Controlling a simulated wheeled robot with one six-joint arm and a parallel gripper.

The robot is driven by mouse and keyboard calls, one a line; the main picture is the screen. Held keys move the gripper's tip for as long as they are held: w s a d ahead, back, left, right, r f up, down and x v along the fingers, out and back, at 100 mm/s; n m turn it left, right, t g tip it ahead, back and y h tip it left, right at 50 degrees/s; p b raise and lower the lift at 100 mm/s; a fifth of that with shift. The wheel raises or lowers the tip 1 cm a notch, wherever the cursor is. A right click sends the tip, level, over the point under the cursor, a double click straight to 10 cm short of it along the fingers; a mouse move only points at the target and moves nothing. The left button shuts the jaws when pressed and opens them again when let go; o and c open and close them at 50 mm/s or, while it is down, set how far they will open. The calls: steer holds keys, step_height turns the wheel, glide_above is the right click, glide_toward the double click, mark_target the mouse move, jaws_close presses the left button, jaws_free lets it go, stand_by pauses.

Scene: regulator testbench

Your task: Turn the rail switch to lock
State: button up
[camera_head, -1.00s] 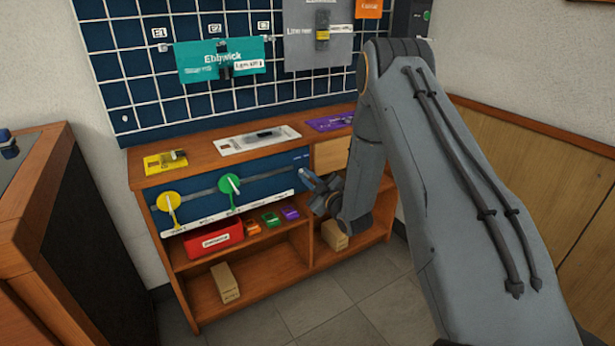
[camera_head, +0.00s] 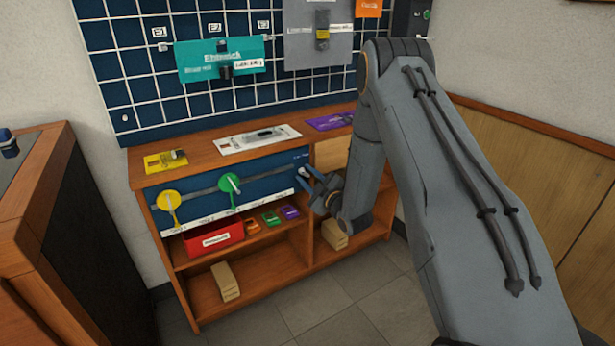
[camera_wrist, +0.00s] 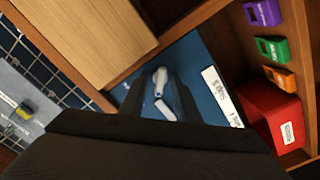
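The blue rail panel (camera_head: 262,182) fills the upper front of the wooden bench. A small pale switch (camera_head: 304,170) sits at its right end, partly hidden by my gripper. No contact with the switch can be seen. The switch's lock marking is too small to read.
A red box (camera_head: 214,238) and small coloured blocks stand on the shelf below. A wooden drawer front (camera_head: 332,153) lies right of the panel.

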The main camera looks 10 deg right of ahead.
steer(key=v, duration=0.7)
steer(key=shift+s+p, duration=0.35)
steer(key=shift+r, duration=0.1)
